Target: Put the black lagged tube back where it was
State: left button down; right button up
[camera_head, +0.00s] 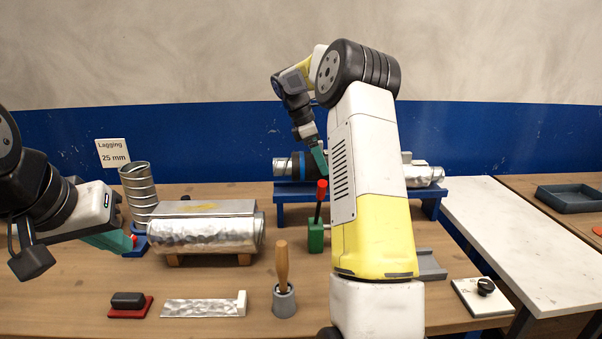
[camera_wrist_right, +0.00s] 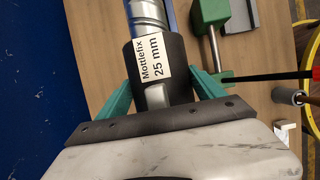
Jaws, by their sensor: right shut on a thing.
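The black lagged tube (camera_head: 296,166) shows in the head view at the left end of a blue stand (camera_head: 290,189), with bare silver duct beside it. In the right wrist view its black sleeve (camera_wrist_right: 174,80) carries a white label reading "Mottlefix 25 mm", and silver duct sticks out of its far end. My right gripper (camera_wrist_right: 163,88) has one teal finger on each side of the sleeve and is shut on it. In the head view my right gripper (camera_head: 319,160) partly hides it. I cannot tell whether the stand bears its weight. My left gripper (camera_head: 122,240) is at the left, away from it; its opening is unclear.
A green block with a red-tipped lever (camera_head: 316,236) stands just in front of the stand. A foil-covered duct (camera_head: 205,232), a spiral duct (camera_head: 140,190) and a "Lagging 25 mm" sign (camera_head: 113,153) are at left. A wooden-handled tool in a grey cup (camera_head: 284,300) stands in front.

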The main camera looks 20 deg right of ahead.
jog(key=shift+f, duration=1.85)
jog(key=o, duration=1.7)
jog(key=shift+f, duration=0.15)
jog(key=shift+o, duration=0.2)
